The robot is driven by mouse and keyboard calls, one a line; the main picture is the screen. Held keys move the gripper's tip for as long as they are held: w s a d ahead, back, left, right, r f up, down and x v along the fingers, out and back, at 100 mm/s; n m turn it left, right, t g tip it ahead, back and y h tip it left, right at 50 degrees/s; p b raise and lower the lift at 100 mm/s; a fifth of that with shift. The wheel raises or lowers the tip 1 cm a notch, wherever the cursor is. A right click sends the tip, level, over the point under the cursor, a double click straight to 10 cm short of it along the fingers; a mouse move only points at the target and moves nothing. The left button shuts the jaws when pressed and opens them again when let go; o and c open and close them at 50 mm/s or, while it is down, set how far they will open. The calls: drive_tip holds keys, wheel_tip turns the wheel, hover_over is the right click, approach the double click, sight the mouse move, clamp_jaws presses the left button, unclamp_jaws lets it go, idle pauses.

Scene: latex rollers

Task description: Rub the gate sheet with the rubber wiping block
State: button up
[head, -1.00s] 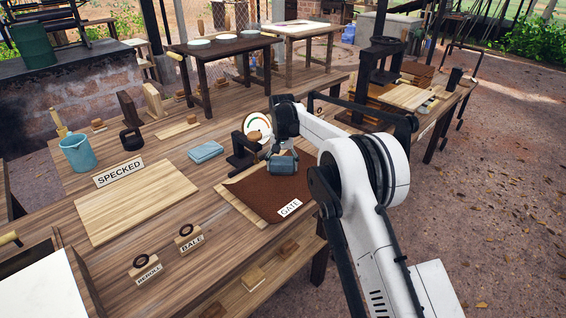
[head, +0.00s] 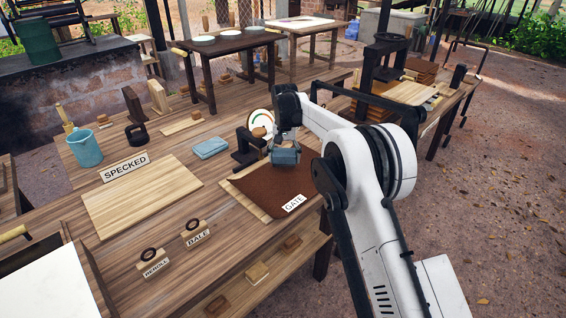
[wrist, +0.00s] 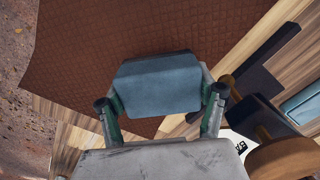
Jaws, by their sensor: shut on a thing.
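The gate sheet (head: 275,190) is a brown textured sheet with a white GATE label (head: 294,203) at its front edge. It lies over a pale board on the workbench. My gripper (head: 285,143) is shut on the blue-grey rubber wiping block (head: 285,156), at the sheet's back part. In the wrist view the wiping block (wrist: 158,84) sits between both fingers of my gripper (wrist: 160,100), with the sheet (wrist: 150,30) behind it. I cannot tell whether the block touches the sheet.
A dark stand with a round dial (head: 261,124) is close behind the block. A light blue folded item (head: 211,148) lies left of it. A bare board (head: 142,200) by the SPECKED sign (head: 125,167) lies farther left. The REROLL and BALE holders (head: 195,233) stand in front.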

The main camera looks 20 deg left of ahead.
drive_tip(key=shift+r+p, duration=0.8)
drive_tip(key=shift+r, duration=1.95)
